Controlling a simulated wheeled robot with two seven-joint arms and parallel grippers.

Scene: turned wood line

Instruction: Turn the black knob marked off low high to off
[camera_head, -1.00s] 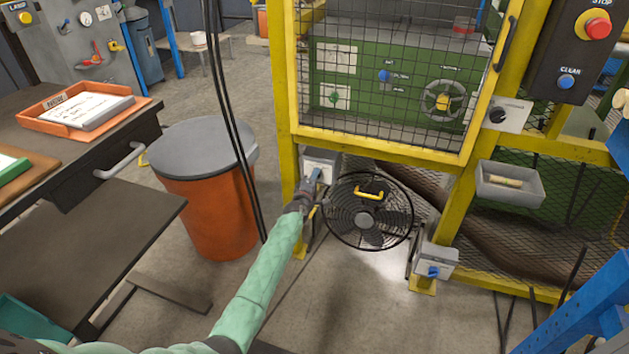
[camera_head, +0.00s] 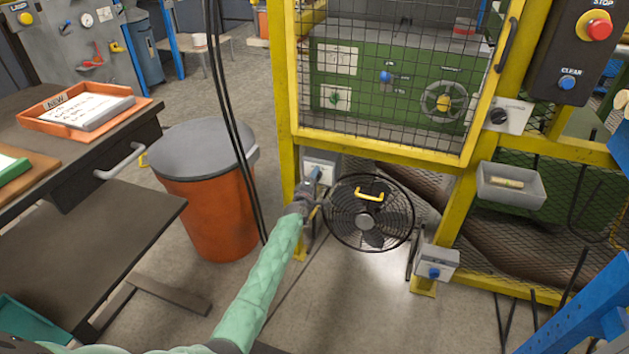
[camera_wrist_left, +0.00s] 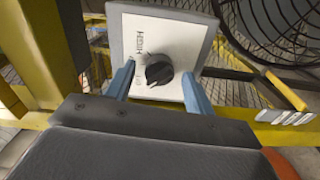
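The black knob (camera_wrist_left: 158,70) sits on a white plate of a grey box (camera_wrist_left: 128,18), shown in the left wrist view. HIGH is printed beside the knob at the upper left; the other marks are too small to read. A small pale mark shows at the knob's lower edge. My left gripper (camera_wrist_left: 158,90) is open, its two blue fingers on either side of the knob with visible gaps. In the head view my left gripper (camera_head: 311,190) is in front of the box (camera_head: 322,166) on the yellow post and hides the knob. My right gripper is out of view.
A black fan (camera_head: 345,222) with a yellow handle stands just right of the box. An orange bin (camera_head: 218,215) with a grey lid and hanging black cables (camera_head: 240,155) are to the left. Another box with a blue knob (camera_head: 434,272) is low at the right. A yellow-framed mesh guard (camera_head: 385,147) is above.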

